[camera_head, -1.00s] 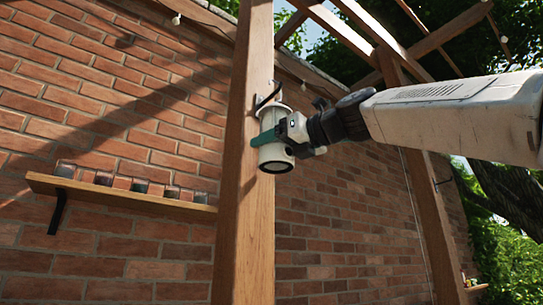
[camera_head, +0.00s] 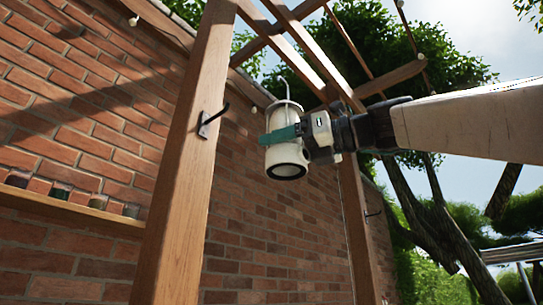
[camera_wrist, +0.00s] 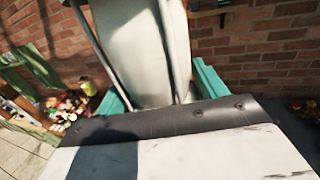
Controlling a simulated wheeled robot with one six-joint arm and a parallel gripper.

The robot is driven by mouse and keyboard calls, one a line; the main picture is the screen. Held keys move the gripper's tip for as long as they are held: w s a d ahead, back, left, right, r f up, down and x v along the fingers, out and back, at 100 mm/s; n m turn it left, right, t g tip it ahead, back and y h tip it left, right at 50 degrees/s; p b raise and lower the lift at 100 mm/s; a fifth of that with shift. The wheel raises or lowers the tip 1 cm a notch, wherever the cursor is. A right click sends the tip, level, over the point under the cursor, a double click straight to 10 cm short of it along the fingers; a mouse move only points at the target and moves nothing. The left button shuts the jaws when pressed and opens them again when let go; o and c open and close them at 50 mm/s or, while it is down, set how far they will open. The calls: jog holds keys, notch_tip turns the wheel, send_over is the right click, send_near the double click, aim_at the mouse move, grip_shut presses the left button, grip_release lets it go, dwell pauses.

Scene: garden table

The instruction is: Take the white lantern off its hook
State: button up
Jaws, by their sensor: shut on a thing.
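The white lantern (camera_head: 288,154) is a white cylinder with a thin wire handle standing up from its top. My gripper (camera_head: 280,135) is shut on its middle, with a green finger along its side. The lantern hangs in the air, roughly upright, to the right of the wooden post. The black hook (camera_head: 213,119) on the post is bare, with a clear gap between it and the lantern. In the wrist view the lantern (camera_wrist: 135,50) fills the middle between the green fingers, and its top is cut off.
The wooden post (camera_head: 187,165) stands left of the lantern, in front of a brick wall (camera_head: 255,220). A shelf (camera_head: 75,209) with several small jars is on the left. Pergola beams run overhead. Open room lies right of the post, below my arm.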

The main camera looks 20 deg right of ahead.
jog(key=shift+r, duration=0.1)
dwell(0.3)
jog(key=shift+d+r, duration=0.1)
jog(key=shift+r, duration=1.15)
jog(key=shift+w+d, duration=0.5)
jog(key=shift+d, duration=0.25)
jog(key=shift+w+d, duration=0.5)
jog(key=shift+d, duration=0.25)
jog(key=shift+w+d, duration=0.5)
jog(key=shift+d, duration=0.25)
